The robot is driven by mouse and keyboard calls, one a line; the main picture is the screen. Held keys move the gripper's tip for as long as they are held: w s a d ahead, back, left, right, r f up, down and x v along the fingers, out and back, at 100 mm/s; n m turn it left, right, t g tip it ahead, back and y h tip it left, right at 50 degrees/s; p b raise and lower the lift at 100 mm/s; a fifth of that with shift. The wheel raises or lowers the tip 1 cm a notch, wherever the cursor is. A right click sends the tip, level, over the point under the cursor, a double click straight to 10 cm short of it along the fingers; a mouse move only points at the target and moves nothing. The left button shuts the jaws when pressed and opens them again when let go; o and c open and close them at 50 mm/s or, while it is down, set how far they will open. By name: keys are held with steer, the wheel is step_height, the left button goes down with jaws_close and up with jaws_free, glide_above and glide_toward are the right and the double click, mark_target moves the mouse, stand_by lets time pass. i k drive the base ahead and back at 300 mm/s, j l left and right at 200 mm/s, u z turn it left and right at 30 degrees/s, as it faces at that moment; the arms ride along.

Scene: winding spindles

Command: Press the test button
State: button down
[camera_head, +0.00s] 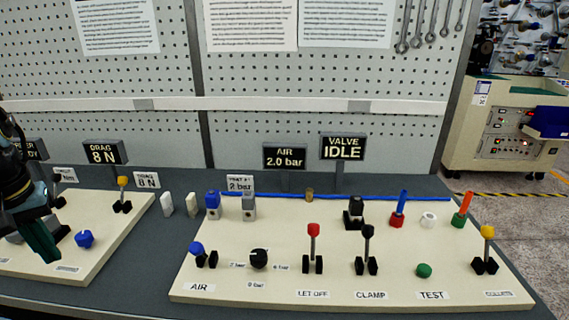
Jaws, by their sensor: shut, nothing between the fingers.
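The test button is a green round knob (424,271) on the right cream panel (340,280), just above the TEST label (431,295). Nothing covers it. My gripper (42,245) is at the far left edge, over the left cream panel (110,225). It is dark and teal, points downward, is shut and holds nothing. It is far to the left of the button.
On the right panel, the red-topped LET OFF lever (313,232), the black CLAMP lever (367,240) and a yellow-topped lever (487,240) stand near the button. Signs read AIR 2.0 bar (284,156) and VALVE IDLE (343,147). A pegboard wall (300,125) stands behind.

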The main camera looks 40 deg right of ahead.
mark_target(424, 270)
steer(key=z, duration=0.4)
steer(key=k+z, duration=0.1)
steer(key=z, duration=0.35)
steer(key=l+z, duration=0.1)
steer(key=z, duration=0.3)
steer(key=k+l+z, duration=0.1)
steer(key=z, duration=0.35)
